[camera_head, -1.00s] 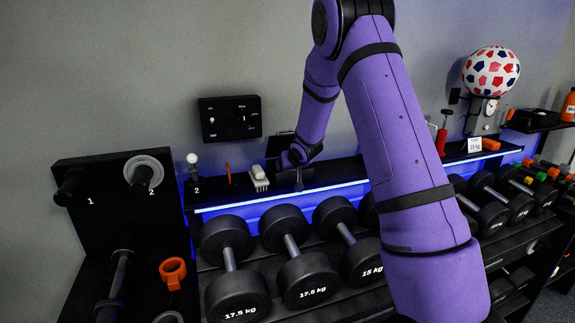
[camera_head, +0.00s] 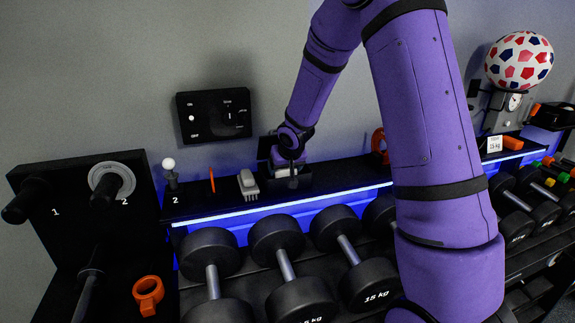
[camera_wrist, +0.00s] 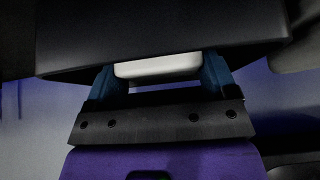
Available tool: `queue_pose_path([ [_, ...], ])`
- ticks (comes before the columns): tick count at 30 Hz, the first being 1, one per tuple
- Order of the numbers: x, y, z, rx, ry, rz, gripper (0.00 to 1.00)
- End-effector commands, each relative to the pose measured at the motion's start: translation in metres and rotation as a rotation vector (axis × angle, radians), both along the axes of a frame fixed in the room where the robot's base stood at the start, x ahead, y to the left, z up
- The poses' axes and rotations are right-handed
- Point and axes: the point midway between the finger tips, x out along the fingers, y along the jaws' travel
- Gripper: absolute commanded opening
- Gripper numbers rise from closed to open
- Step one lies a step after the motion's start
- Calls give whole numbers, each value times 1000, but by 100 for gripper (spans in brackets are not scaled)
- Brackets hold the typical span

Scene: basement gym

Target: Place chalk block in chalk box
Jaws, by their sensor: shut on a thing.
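My gripper (camera_wrist: 158,80) is shut on a white chalk block (camera_wrist: 158,67), with a blue finger on each side of it in the wrist view. A broad dark box-like body (camera_wrist: 160,38), which looks like the chalk box, fills the top of that view and hides part of the block. In the head view my gripper (camera_head: 291,160) points down at a dark box (camera_head: 304,181) on the shelf by the wall. The wrist covers most of the block there. I cannot tell whether the block is inside the box or just above it.
A white-and-grey brush (camera_head: 249,184) stands on the shelf (camera_head: 345,178) just left of my gripper. A lever with a white knob (camera_head: 169,164) stands farther left. A black switch panel (camera_head: 214,115) hangs on the wall. Dumbbells (camera_head: 285,265) fill the rack below.

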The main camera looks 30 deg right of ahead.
Motion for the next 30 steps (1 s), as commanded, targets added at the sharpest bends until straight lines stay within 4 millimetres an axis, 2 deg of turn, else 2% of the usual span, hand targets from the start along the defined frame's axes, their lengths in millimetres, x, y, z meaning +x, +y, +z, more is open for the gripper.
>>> queue_pose_path([
  [6,-6,-6,-6,1,0,-2,52],
  [17,-6,-6,-9,1,0,-1,52],
  [18,-6,-7,-8,1,0,-2,88],
  [20,-6,-7,-8,1,0,-2,100],
  [30,-7,-7,-3,1,-3,-3,100],
])
